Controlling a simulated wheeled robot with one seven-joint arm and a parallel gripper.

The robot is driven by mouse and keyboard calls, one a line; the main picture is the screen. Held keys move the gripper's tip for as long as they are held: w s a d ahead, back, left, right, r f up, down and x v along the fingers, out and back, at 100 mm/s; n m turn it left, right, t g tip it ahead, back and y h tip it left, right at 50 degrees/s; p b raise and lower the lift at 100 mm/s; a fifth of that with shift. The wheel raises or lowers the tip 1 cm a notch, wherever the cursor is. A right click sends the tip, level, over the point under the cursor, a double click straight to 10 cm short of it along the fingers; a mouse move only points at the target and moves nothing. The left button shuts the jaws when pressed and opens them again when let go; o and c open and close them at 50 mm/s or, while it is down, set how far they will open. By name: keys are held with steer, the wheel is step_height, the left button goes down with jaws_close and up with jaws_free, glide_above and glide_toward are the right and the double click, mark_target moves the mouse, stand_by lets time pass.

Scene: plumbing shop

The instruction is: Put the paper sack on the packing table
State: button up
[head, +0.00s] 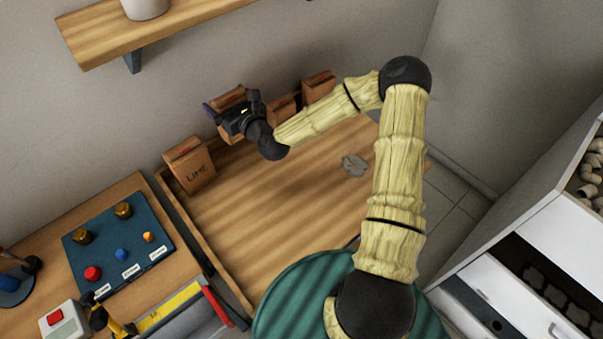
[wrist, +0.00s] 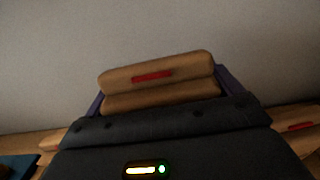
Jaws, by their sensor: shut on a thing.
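My gripper (head: 226,107) is shut on a brown paper sack (head: 230,97) near the back wall in the head view. In the wrist view the held sack (wrist: 160,80), with a folded top and a red mark, sits between the purple fingers. Its lower part is hidden behind my gripper. Three more brown sacks stand along the back of the wooden table (head: 250,215): one lettered "LIME" (head: 191,166) at the left, one (head: 283,108) partly behind my arm, and one (head: 318,87) at the right. I cannot tell whether the held sack touches the table.
A grey crumpled lump (head: 354,165) lies on the table's right part; its middle is clear. A side bench at left holds a blue board (head: 118,240) with knobs. A wall shelf (head: 160,30) hangs above. A white drawer cabinet (head: 545,240) stands at right.

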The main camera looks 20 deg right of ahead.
steer(key=shift+r, duration=0.15)
steer(key=shift+f, duration=3.1)
steer(key=shift+f+p, duration=0.35)
steer(key=shift+f, duration=1.5)
steer(key=shift+f, duration=0.15)
steer(key=o, duration=1.4)
steer(key=shift+f, duration=0.1)
steer(key=shift+o, duration=0.5)
steer(key=shift+s, duration=0.1)
